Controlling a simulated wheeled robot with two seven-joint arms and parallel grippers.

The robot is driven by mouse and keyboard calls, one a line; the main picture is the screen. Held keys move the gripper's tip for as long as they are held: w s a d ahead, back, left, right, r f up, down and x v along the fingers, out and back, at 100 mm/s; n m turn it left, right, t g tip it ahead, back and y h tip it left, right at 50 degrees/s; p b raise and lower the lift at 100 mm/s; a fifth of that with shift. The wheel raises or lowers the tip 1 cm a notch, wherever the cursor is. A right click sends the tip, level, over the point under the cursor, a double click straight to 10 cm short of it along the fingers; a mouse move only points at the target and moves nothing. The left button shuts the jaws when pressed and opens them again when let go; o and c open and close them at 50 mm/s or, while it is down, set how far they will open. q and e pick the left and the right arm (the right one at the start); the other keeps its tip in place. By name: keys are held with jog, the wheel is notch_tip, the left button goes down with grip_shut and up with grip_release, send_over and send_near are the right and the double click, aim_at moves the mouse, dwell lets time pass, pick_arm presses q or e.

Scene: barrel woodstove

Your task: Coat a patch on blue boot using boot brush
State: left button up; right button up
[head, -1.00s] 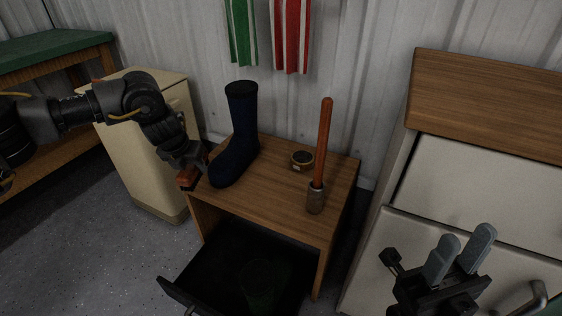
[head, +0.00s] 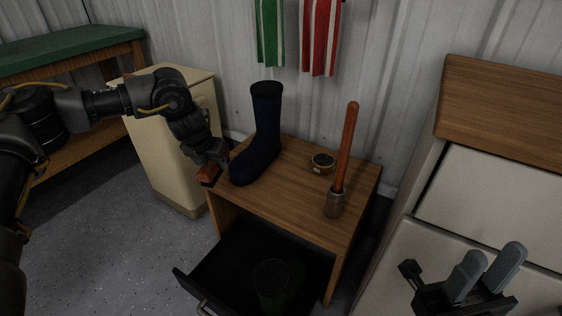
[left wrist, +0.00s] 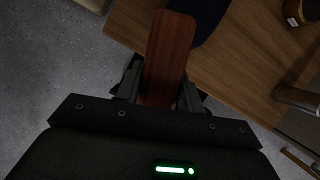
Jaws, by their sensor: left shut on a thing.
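The blue boot (head: 264,135) stands upright on a small wooden table, its toe toward the front left. My left gripper (head: 213,166) is shut on the boot brush (head: 208,175), a reddish-brown wooden block, at the table's left edge beside the boot's toe. In the left wrist view the brush (left wrist: 168,55) points away between the fingers (left wrist: 160,95), and its far end is close to the dark boot (left wrist: 205,18). I cannot tell whether they touch. The brush's bristles are hidden. My right gripper (head: 487,272) is open and empty at the lower right, before the pale cabinet.
On the wooden table (head: 290,200) are a small round tin (head: 322,163) and an upright orange-handled tool (head: 345,145) in a grey holder. A dark drawer (head: 235,265) with a green glass inside stands open below. A cream cabinet (head: 165,150) is at left.

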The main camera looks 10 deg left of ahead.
aim_at(221, 174)
dwell(0.6)
pick_arm(q)
jog(key=shift+s+d+f+n+y, duration=0.15)
jog(key=shift+s+d+n+y, duration=0.35)
jog(key=shift+n, duration=0.5)
jog(key=s+n, duration=0.1)
jog(key=n, duration=0.1)
jog(key=d+n+y, duration=0.1)
jog(key=n, duration=0.1)
jog(key=s+d+n+g+y, duration=0.1)
jog(key=n, duration=0.1)
jog(key=shift+s+d+f, duration=0.2)
jog(key=shift+s, duration=0.1)
jog(key=s+d+r+n+g+h, duration=0.1)
jog(key=s+n+g, duration=0.3)
jog(key=n, duration=1)
jog(key=s+d+r+n+g+h, duration=0.1)
jog(key=s+d+n+g, duration=0.3)
jog(key=n, duration=1)
jog(key=s, duration=0.3)
jog(key=shift+s+h, duration=0.25)
jog(key=shift+h, duration=0.15)
jog(key=shift+s+r, duration=0.1)
